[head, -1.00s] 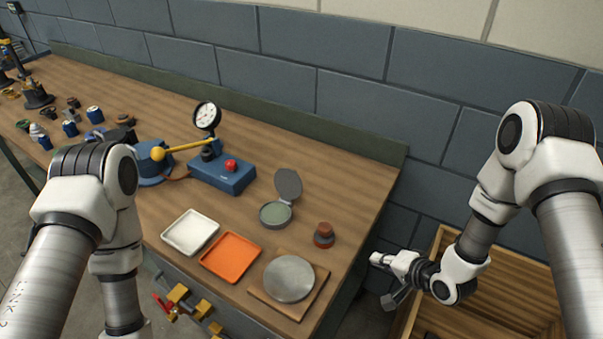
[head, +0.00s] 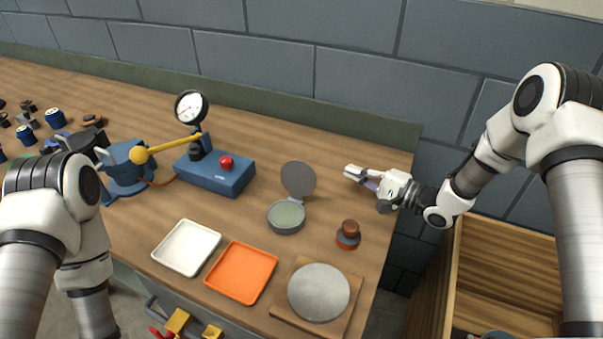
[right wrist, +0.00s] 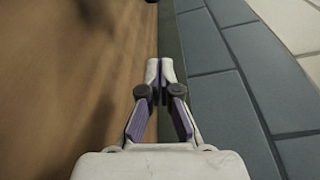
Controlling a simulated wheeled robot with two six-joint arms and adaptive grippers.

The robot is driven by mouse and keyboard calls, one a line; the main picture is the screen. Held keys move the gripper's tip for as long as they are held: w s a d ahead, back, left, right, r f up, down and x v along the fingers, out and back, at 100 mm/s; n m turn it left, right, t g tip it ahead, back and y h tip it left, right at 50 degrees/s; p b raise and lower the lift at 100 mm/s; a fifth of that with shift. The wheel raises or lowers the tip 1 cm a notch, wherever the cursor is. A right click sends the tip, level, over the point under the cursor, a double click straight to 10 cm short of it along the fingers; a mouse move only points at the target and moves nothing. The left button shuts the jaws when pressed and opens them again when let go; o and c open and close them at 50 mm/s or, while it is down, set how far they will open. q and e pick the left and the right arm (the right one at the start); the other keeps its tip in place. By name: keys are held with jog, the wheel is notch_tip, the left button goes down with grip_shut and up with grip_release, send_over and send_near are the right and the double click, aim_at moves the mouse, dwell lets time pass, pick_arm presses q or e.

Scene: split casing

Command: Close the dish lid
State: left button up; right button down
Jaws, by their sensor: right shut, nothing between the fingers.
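The dish (head: 286,217) is a small round grey container with a green inside, standing on the bench. Its round grey lid (head: 298,179) is hinged at the back and stands open, nearly upright. My right gripper (head: 348,173) is shut and empty, to the right of the lid and apart from it. In the right wrist view its fingertips (right wrist: 160,66) are together, with bare wood and the back strip beyond them. My left arm is at the left edge of the head view, and its gripper is not visible.
A reddish-brown knob (head: 348,235) stands right of the dish. In front are a white tray (head: 187,247), an orange tray (head: 241,272) and a grey disc (head: 318,292) on a board. A blue gauge base (head: 215,172) is at left. A wooden crate (head: 505,275) stands beyond the bench's right end.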

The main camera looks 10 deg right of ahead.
aim_at(301, 178)
jog(key=shift+w+a+f, duration=0.2)
jog(key=shift+f, duration=0.25)
jog(key=p+x, duration=0.1)
jog(key=x, duration=0.9)
jog(key=shift+w+a+r+p, duration=0.1)
jog(key=shift+w+a+p, duration=0.05)
jog(key=shift+a+p, duration=0.2)
jog(key=s, duration=0.1)
jog(key=s+p, duration=0.1)
jog(key=s+a+r, duration=0.1)
jog(key=shift+s+p, duration=0.25)
jog(key=shift+p, duration=0.05)
jog(key=shift+s+a, duration=0.1)
jog(key=shift+s, duration=0.1)
jog(key=shift+w, duration=0.1)
jog(key=shift+f, duration=0.1)
jog(key=shift+a, duration=0.1)
